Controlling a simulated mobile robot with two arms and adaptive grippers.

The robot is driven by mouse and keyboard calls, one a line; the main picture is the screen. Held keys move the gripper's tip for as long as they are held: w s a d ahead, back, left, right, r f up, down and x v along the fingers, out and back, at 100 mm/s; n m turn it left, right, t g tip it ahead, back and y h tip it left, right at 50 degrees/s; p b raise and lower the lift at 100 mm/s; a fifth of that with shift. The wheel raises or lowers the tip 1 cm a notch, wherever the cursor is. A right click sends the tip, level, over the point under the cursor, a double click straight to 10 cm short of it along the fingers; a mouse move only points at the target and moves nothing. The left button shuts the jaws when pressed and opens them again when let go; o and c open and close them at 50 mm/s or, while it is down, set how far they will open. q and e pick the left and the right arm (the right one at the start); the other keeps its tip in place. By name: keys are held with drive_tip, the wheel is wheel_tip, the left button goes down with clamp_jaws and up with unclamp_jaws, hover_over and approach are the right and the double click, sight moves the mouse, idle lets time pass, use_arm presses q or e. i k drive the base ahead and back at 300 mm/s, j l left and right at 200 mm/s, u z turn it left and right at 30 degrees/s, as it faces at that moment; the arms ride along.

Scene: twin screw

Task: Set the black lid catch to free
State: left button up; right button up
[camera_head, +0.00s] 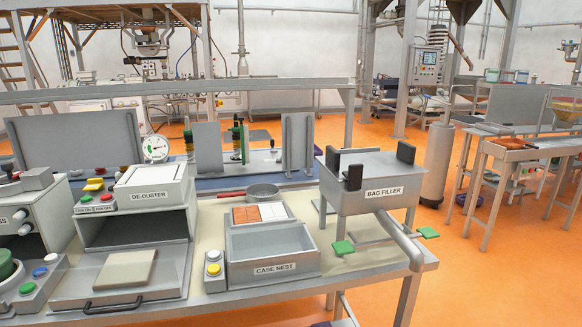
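I cannot tell for sure which part is the black lid catch. The grey bag filler (372,203) stands at the right end of the bench. It carries black upright pieces: one at its right end (406,152), one at its front left (354,177) and one behind that (332,159). The de-duster (146,196) stands at the left with a pale lid panel on top. A black bar handle (112,306) is at the front of its tray. Neither of my grippers is in view.
The grey case nest (273,268) stands between the de-duster and the filler, with a button box (214,271) beside it. A pan (262,190) lies behind. Green pads (343,247) flank the filler's outlet pipe. Orange floor (480,280) is open at the right.

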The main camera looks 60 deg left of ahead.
sight(354, 176)
drive_tip(key=u, duration=1.5)
